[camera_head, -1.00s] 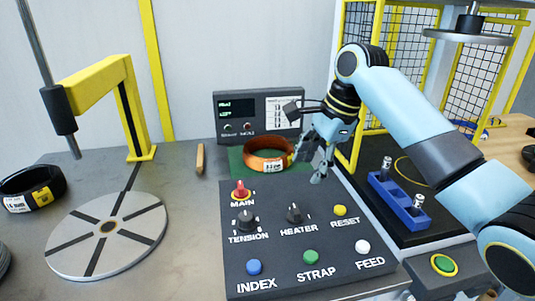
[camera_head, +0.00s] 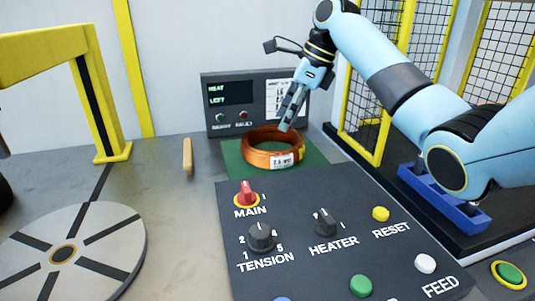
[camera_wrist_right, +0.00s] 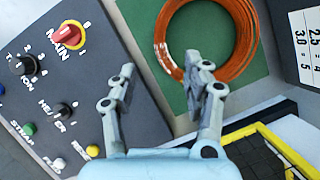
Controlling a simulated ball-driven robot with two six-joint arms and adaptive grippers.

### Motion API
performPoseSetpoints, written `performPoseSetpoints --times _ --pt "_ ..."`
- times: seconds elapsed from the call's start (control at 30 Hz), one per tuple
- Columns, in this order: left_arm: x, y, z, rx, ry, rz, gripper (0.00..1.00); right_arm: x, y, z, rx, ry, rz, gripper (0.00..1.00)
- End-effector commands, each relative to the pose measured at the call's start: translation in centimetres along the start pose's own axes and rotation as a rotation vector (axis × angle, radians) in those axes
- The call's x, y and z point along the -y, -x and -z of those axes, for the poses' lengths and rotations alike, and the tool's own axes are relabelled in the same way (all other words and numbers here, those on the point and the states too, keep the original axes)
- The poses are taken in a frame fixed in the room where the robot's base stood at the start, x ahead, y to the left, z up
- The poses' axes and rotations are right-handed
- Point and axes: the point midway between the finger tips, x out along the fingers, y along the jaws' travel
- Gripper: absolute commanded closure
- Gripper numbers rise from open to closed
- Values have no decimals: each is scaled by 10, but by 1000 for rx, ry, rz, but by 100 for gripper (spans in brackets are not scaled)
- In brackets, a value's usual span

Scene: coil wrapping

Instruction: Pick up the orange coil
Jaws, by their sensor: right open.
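The orange coil (camera_head: 262,155), a copper-orange ring with a white label on its front, lies flat on a green mat (camera_head: 316,160) in front of the display unit. In the right wrist view the coil (camera_wrist_right: 162,35) is at the top, with one finger overlapping its lower rim. My right gripper (camera_head: 286,124) points down just above the coil's back right part. In the right wrist view the gripper (camera_wrist_right: 165,75) has its fingers spread, with nothing between them. Whether a finger touches the coil cannot be told. My left gripper is not in view.
A dark control panel (camera_head: 290,195) with knobs and buttons stands in front of the mat. A display unit (camera_head: 230,117) is behind it. A slotted disc (camera_head: 110,222) is at the left. A yellow-framed mesh guard (camera_head: 350,125) stands to the right.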

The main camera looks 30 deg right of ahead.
Motion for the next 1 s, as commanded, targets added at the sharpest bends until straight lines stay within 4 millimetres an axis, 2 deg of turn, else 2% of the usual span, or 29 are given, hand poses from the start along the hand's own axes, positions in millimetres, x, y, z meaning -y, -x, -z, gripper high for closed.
performPoseSetpoints --times 0.03,0.17,0.4,0.57,0.8,1.0 --pt "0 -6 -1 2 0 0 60 0 -6 2 -1 -1 -1 50" --pt "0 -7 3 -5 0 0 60 0 -18 2 0 -1 -3 50" --pt "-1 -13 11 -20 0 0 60 0 -56 2 0 -1 -2 50" --pt "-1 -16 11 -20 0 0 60 0 -74 3 0 0 -2 50" --pt "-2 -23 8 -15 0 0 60 0 -109 6 0 0 -2 50" --pt "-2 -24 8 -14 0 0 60 0 -113 6 -2 1 0 50"
